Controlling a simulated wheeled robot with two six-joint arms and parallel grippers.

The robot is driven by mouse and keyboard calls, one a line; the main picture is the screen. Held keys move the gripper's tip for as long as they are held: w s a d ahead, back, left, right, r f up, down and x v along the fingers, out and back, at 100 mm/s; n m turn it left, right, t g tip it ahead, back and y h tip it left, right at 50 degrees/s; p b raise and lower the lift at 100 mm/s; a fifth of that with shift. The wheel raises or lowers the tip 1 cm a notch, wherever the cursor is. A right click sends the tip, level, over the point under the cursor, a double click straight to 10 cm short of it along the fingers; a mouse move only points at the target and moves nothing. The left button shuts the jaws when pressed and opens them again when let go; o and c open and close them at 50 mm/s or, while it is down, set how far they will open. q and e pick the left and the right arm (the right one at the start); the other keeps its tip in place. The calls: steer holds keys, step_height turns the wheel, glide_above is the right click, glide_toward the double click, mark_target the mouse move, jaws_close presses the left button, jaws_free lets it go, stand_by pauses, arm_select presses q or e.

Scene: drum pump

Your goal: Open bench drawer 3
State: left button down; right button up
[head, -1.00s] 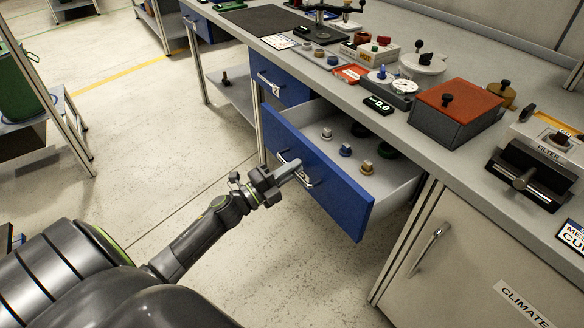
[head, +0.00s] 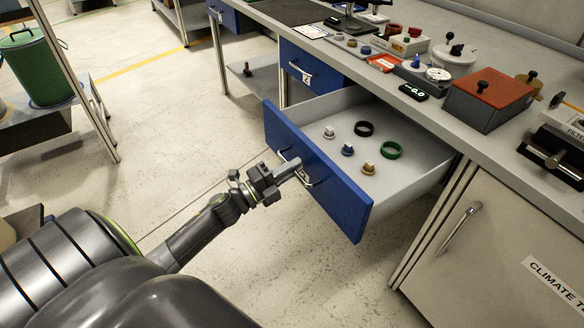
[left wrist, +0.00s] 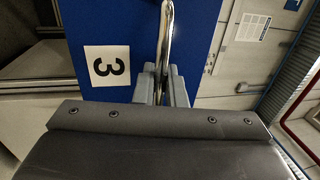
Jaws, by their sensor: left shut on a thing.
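Bench drawer 3 (head: 322,182) has a blue front and stands pulled well out of the bench in the head view. Inside lie several small knobbed parts and two rings, one black and one green. My left gripper (head: 296,166) is shut on the chrome bar handle (head: 307,180) of this drawer. In the left wrist view the handle (left wrist: 166,40) runs down between the fingers, beside the label "3" (left wrist: 107,66) on the blue front. My right gripper is not in view.
Another blue drawer (head: 312,78) above and left is closed. The bench top (head: 440,115) carries several instruments and boxes. A grey cabinet (head: 490,245) stands right of the open drawer.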

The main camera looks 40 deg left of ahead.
arm_select(q)
steer(key=c, duration=1.6)
jaws_free()
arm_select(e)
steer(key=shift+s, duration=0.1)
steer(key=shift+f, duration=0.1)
arm_select(q)
steer(key=v, duration=1.7)
steer(key=shift+s+a, duration=0.1)
steer(key=shift+a, duration=0.1)
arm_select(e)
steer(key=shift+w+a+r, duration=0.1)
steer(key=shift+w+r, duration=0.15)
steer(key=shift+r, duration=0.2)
